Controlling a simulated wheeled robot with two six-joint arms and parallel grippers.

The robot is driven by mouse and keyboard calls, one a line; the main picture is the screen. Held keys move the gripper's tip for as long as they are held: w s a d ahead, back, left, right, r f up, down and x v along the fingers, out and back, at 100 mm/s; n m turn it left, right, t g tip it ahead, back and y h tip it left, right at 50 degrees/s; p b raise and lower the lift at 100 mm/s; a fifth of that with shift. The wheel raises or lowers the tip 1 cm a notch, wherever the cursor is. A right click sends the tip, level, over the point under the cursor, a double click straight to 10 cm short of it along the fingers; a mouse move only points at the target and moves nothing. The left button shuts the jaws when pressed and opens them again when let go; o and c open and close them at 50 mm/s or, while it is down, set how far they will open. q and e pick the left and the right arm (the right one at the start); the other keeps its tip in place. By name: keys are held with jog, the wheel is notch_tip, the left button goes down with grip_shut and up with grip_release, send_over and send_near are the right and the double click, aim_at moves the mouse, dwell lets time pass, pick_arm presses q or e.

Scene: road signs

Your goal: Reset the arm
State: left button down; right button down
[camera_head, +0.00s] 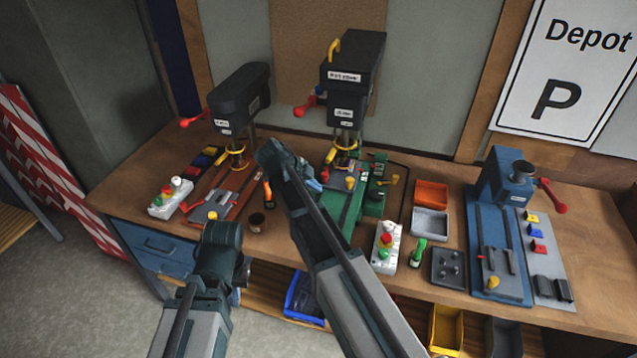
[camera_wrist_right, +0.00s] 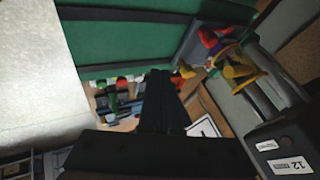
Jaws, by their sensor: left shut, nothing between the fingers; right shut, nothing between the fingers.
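My left arm (camera_head: 222,262) rises at the lower left in the head view, in front of the bench edge. Its gripper is hidden behind the arm's own links. My right arm (camera_head: 335,245) reaches up over the middle of the bench, its bend beside the green drill press base. In the head view its gripper is mostly hidden by the arm. In the right wrist view, the dark fingers of my right gripper (camera_wrist_right: 160,100) are together and empty, with bench items beyond them.
The wooden bench (camera_head: 420,290) holds a black drill press (camera_head: 238,95), a green-based machine (camera_head: 345,205), a blue machine (camera_head: 495,235), button boxes (camera_head: 385,248) and small trays (camera_head: 431,194). A Depot sign (camera_head: 565,65) stands behind. Open grey floor (camera_head: 50,290) lies at the left.

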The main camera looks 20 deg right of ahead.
jog(key=shift+f, duration=0.1)
jog(key=s+a+f+n+y+b, duration=0.2)
jog(key=s+a+f+n+b, duration=0.1)
jog(key=s+n, duration=0.6)
jog(key=s+a+f+n+g+y+b, duration=0.1)
jog(key=s+a+f+n+y+b, duration=0.1)
jog(key=s+a+f+n, duration=0.4)
jog(key=s+a+f+n+g+y+b, duration=0.1)
jog(key=s+a+f+n+b, duration=0.4)
jog(key=s+n, duration=0.6)
jog(key=shift+s+a+f+n+y, duration=0.15)
jog(key=shift+s+a+n+y, duration=0.2)
jog(key=shift+a+n, duration=0.6)
jog(key=shift+a+m, duration=0.2)
jog(key=shift+m, duration=0.05)
